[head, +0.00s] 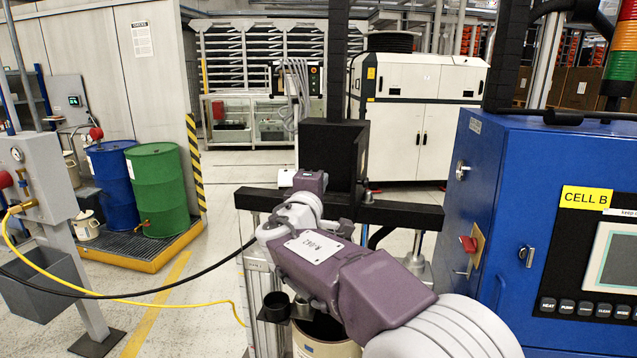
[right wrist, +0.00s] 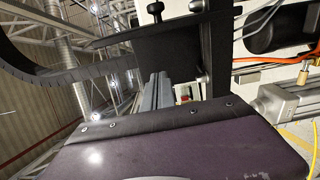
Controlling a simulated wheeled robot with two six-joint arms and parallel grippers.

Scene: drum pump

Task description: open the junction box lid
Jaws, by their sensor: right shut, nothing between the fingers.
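I cannot pick out the junction box or its lid for certain. A dark box (head: 333,155) stands at mid-frame in the head view, at the foot of a black post. A similar dark box (right wrist: 165,55) fills the upper middle of the right wrist view. My purple and white right arm reaches in from the lower right in the head view. Its gripper (head: 290,178) is at the arm's far end, small and partly hidden there. In the right wrist view the grey fingers (right wrist: 158,95) look together and empty, pointing toward the dark box; contact is unclear. My left gripper is not visible.
A blue cabinet (head: 490,230) stands close on the right. A black crossbar (head: 400,213) runs behind my arm. Drums (head: 158,190) stand on a tray beyond. Floor at left-centre is open.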

